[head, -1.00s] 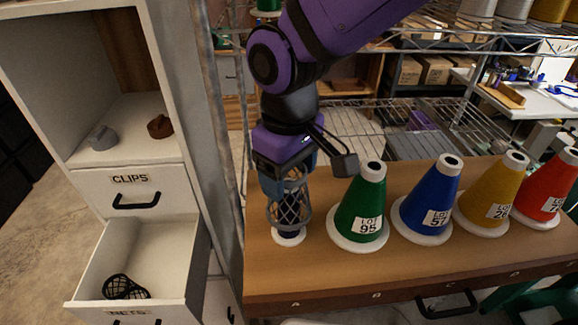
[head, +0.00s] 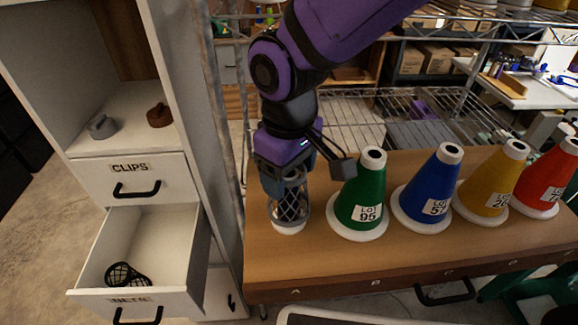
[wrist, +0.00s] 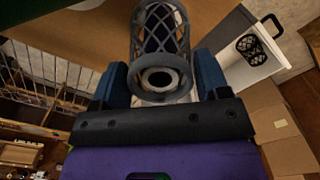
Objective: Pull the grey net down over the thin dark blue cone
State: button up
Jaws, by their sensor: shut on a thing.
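The grey net (head: 290,208) is an open-mesh sleeve standing upright around the thin dark blue cone (head: 288,212), at the left end of the bench. Dark blue shows through the mesh. The cone's white base (head: 288,230) shows just below the net's lower rim. My gripper (head: 284,184) is shut on the upper part of the net from above. In the wrist view, the net (wrist: 160,28) runs away between the blue fingers (wrist: 160,88), its round end rim facing the camera. The cone's tip appears inside that rim.
A wide green cone (head: 361,200) stands close right of the net, below a dark part of my arm. Wide blue (head: 430,192), yellow (head: 492,186) and red (head: 546,180) cones follow. An open drawer (head: 190,250) at left holds a black net (head: 128,274). Clips (head: 102,127) lie on the shelf above.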

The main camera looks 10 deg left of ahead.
jog(key=shift+f, duration=0.85)
jog(key=o, duration=0.8)
jog(key=shift+c, duration=0.2)
